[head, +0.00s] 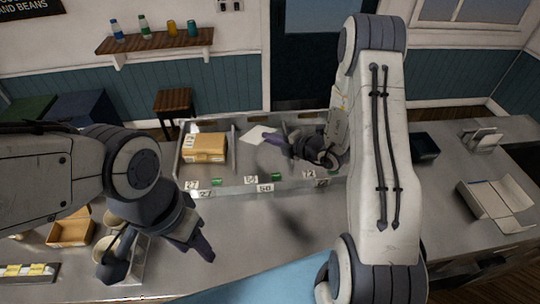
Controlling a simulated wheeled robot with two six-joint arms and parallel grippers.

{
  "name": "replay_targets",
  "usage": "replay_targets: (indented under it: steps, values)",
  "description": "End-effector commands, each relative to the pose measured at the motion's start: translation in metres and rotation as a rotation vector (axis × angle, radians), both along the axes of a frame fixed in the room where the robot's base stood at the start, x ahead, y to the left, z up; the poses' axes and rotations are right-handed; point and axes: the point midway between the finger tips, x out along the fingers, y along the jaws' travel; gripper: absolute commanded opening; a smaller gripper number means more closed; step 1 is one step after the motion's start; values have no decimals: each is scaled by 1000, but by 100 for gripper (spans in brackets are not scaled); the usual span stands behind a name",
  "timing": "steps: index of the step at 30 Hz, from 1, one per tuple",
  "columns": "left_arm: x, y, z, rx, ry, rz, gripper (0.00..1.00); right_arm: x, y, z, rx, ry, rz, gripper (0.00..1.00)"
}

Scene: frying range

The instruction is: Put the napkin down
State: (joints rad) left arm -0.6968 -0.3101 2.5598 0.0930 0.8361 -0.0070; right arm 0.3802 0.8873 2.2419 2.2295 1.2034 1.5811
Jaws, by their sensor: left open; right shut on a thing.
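My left gripper (165,268) is at the lower left, open, above the counter near a pale round cup or bowl. It looks empty.
A cardboard box (205,148) stands in the case, left of the napkin. Numbered tags (265,188) line the case's front. An open carton (497,203) and a napkin holder (482,139) are at right. A brown tray (72,230) is at left.

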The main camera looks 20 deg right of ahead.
Motion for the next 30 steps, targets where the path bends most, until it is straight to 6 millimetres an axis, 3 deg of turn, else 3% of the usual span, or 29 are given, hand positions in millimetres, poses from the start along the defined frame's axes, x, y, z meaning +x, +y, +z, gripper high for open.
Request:
replay_targets:
  steps: [7,19,30]
  values:
    - [0,0,-23,0,0,-2,50,-3,-10,-29,0,1,-15,0]
    - [0,0,-69,1,1,6,50,-3,-9,-87,1,2,-13,0]
    - [0,0,-77,0,1,8,50,-2,-8,-97,0,0,-11,0]
